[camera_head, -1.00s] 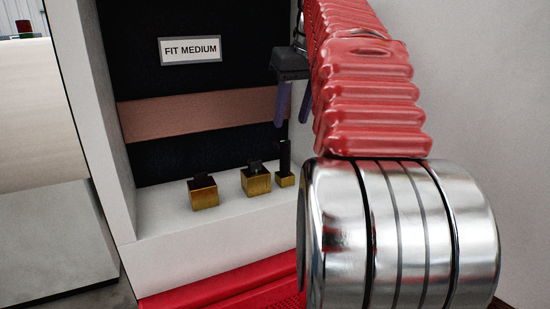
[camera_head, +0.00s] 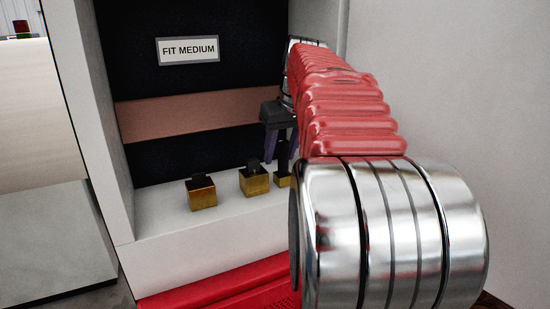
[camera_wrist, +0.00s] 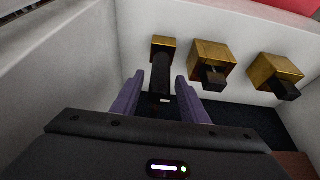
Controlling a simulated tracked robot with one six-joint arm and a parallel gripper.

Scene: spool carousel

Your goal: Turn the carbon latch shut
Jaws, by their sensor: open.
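Three gold blocks with black tops stand in a row on the white ledge: left block (camera_head: 202,192), middle block (camera_head: 254,182) and right block (camera_head: 282,180). No label shows which is the carbon latch. In the wrist view the same row shows a left block (camera_wrist: 163,47) with a long black post (camera_wrist: 161,75), a middle block (camera_wrist: 211,58) and a right block (camera_wrist: 273,73). My gripper (camera_head: 281,157) is open over the long post, its purple fingers (camera_wrist: 160,84) on either side of it. I cannot tell if they touch it. My gripper partly hides the post in the head view.
A sign reading FIT MEDIUM (camera_head: 188,50) is on the dark back panel, above a brown band (camera_head: 190,112). White side walls (camera_head: 80,100) enclose the bay. A red base (camera_head: 225,290) is below the ledge. The ledge left of the blocks is clear.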

